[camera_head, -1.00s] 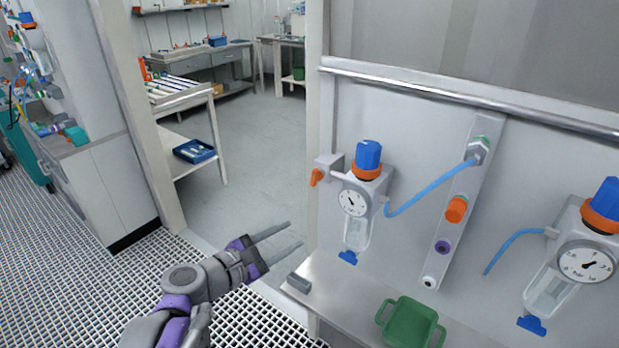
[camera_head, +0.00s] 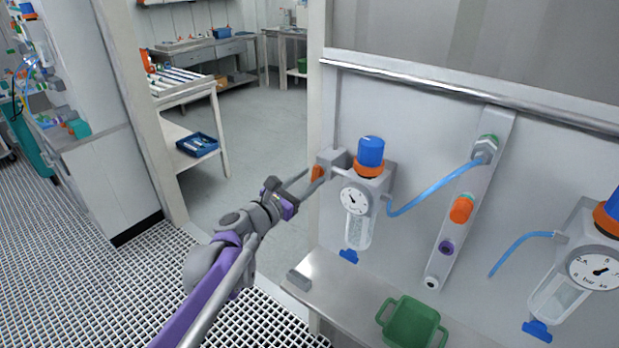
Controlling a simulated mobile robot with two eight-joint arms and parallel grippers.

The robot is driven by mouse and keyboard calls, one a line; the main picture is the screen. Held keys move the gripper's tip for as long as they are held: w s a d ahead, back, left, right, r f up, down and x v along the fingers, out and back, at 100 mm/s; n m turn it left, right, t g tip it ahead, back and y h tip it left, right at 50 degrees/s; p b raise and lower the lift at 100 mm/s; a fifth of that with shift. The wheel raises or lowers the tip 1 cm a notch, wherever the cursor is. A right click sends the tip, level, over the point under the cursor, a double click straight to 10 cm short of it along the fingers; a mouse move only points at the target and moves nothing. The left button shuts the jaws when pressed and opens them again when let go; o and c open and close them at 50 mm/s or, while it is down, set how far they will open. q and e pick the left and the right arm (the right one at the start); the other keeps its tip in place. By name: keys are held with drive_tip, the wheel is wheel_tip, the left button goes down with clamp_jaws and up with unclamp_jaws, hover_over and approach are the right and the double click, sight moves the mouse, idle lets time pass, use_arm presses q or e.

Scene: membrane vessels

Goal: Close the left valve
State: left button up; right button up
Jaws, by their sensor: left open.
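The left regulator (camera_head: 359,198) is on the grey panel, with a blue knob on an orange ring, a round gauge and a clear bowl. On its left side is a grey valve block (camera_head: 331,160) with a small orange handle (camera_head: 317,173). My left gripper (camera_head: 314,180) is open. Its fingertips are at the orange handle and partly overlap it in the picture. I cannot tell whether they touch it or stand around it. My right gripper is out of view.
A second regulator (camera_head: 580,265) is at the right. Between them a grey manifold strip (camera_head: 464,205) carries orange and purple ports and a blue hose (camera_head: 436,187). A green tray (camera_head: 410,322) stands on the shelf (camera_head: 345,290) below. The floor left of the panel is clear.

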use_arm(q)
drive_tip(key=shift+w+d, duration=0.2)
drive_tip(key=shift+w, duration=0.05)
clamp_jaws()
